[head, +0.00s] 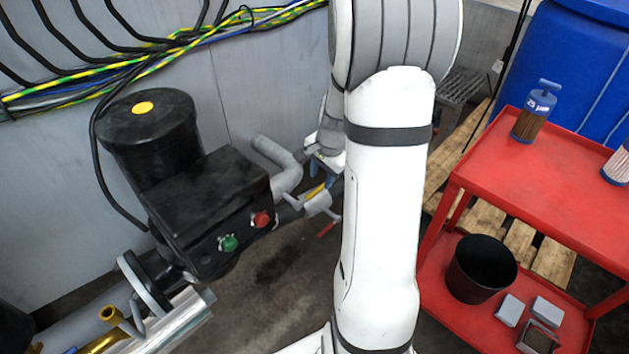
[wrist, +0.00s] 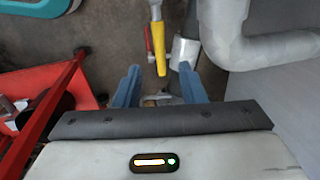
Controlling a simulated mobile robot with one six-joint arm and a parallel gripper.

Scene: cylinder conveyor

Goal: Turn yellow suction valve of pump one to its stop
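The yellow suction valve handle (wrist: 158,45) is a long narrow lever in the wrist view, running up the picture beside a light metal pipe piece (wrist: 186,50). In the head view it is a small yellow bar (head: 315,192), partly hidden by my arm. My gripper (wrist: 158,72) is open, with two blue fingers apart. The lever's near end lies between the fingertips in the picture, with a gap on both sides; I cannot tell its depth between them. In the head view my gripper (head: 319,166) is mostly hidden behind my arm.
A black pump (head: 190,190) with green and red buttons stands left. A red handle (head: 328,230) sits close to the yellow lever. A thick grey pipe (wrist: 235,45) bends near my gripper. A red cart (head: 560,180) stands right. Bare floor lies between.

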